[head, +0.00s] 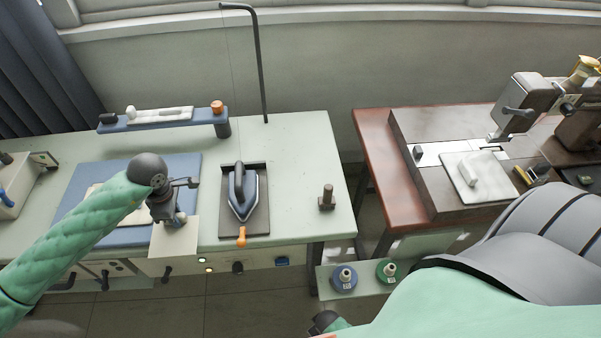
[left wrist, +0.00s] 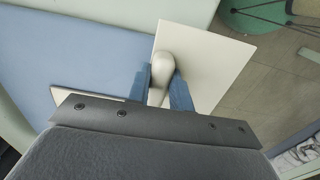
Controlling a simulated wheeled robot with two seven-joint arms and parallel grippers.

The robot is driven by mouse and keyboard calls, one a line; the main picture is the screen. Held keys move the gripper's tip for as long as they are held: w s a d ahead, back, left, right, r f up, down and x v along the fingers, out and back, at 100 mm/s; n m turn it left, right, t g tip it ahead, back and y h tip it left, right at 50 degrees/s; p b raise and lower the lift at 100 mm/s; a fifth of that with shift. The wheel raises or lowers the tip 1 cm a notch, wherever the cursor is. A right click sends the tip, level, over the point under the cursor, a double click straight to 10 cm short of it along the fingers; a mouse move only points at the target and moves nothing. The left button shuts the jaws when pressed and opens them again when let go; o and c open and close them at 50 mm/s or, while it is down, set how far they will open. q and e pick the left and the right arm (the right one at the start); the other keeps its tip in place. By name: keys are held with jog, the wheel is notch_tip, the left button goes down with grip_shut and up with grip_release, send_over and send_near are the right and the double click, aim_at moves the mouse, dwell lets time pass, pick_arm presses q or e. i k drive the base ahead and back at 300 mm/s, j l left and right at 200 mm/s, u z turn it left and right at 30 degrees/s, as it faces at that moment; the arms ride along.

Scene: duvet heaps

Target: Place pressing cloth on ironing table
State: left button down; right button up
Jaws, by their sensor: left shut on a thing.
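My left gripper (head: 178,218) is shut on the pale knob (left wrist: 162,70) of a cream square, which looks like the pressing cloth (head: 172,243). The square shows at the front edge of the ironing table (head: 290,150), partly over the blue pad (head: 185,168). In the left wrist view the knob sits between the blue fingers and the square (left wrist: 205,62) reaches past the pad's edge. I cannot tell whether it touches the table. Another cream piece (head: 97,191) lies on the pad, mostly hidden by my left arm. My right gripper's fingers do not show.
An iron (head: 243,193) stands on a dark rest right of the pad. A blue shelf (head: 160,121) and a tall bent rod (head: 261,65) stand behind. Spools (head: 344,278) sit on a low shelf.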

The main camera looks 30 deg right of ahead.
aim_at(298, 167)
jog(key=k+u, duration=0.1)
jog(key=u, duration=0.25)
jog(key=k+u, duration=0.1)
jog(key=u, duration=0.25)
jog(key=k+u, duration=0.1)
jog(key=u, duration=0.25)
jog(key=k+l+u, duration=0.1)
jog(key=u, duration=0.3)
jog(key=k+u, duration=0.15)
jog(key=u, duration=0.2)
jog(key=k+u, duration=0.15)
jog(key=u, duration=0.25)
jog(key=k, duration=0.15)
jog(key=z, duration=0.45)
jog(key=k+l+z, duration=0.1)
jog(key=z, duration=0.4)
jog(key=k+l+z, duration=0.1)
jog(key=z, duration=0.85)
jog(key=l+z, duration=0.2)
jog(key=z, duration=0.25)
jog(key=l+z, duration=0.1)
jog(key=z, duration=0.35)
